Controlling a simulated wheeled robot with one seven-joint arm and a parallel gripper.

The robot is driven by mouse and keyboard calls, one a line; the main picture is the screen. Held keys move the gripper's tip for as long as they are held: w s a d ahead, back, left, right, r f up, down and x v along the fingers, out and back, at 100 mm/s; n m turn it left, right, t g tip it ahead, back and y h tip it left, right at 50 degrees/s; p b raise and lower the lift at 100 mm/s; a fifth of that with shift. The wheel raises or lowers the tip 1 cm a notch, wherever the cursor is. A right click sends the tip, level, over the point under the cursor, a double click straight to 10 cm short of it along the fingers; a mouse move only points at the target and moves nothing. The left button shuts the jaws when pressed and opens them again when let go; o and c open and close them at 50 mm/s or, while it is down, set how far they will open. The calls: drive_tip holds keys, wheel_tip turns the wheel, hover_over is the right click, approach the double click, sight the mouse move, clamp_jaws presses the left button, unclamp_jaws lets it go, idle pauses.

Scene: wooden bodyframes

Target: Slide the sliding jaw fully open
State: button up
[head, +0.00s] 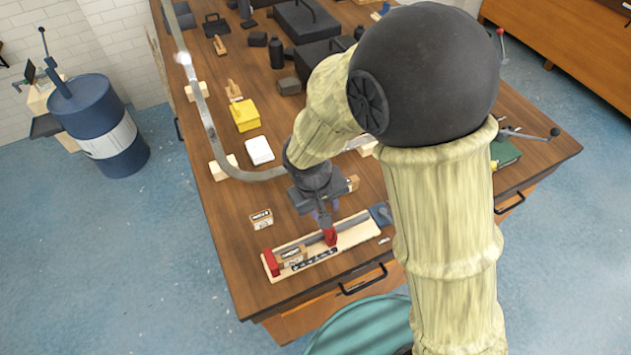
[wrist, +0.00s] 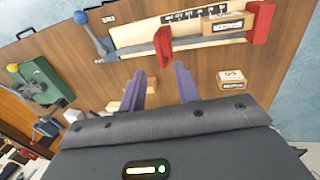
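The slide fixture is a pale wooden board (head: 355,235) with a grey rail, lying near the front edge of the bench. A red jaw (head: 330,237), apparently the sliding one, stands partway along the rail; it also shows in the wrist view (wrist: 163,46). A second red jaw (head: 271,263) stands at the board's left end, and at the right in the wrist view (wrist: 262,22). My gripper (wrist: 160,70) has its two purple fingers apart with nothing between them. It is close to the mid-rail jaw, and no grip shows. In the head view my gripper (head: 322,218) partly hides the board.
Small labelled blocks (wrist: 230,79) lie near the board. A blue-ball lever (wrist: 95,40) stands near the board's other end. A curved metal rail (head: 208,125), a yellow box (head: 245,115) and a white block (head: 259,150) lie farther back. Bare bench lies left of the board.

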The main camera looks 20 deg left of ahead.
wheel_tip(320, 180, up, 11)
drive_tip(key=s+a+b, duration=0.1)
drive_tip(key=shift+s+a+r, duration=0.15)
drive_tip(key=shift+s+a, duration=0.05)
drive_tip(key=shift+a, duration=0.15)
drive_tip(key=shift+d, duration=0.1)
drive_tip(key=d+f+m, duration=0.2)
drive_tip(key=d+m, duration=0.2)
drive_tip(key=d, duration=0.9)
drive_tip(key=w+d+f+m+t+y, duration=0.1)
drive_tip(key=d+f+m, duration=0.2)
drive_tip(key=d, duration=1)
drive_tip(key=shift+m+y, duration=0.3)
drive_tip(key=shift+m, duration=0.3)
idle(0.6)
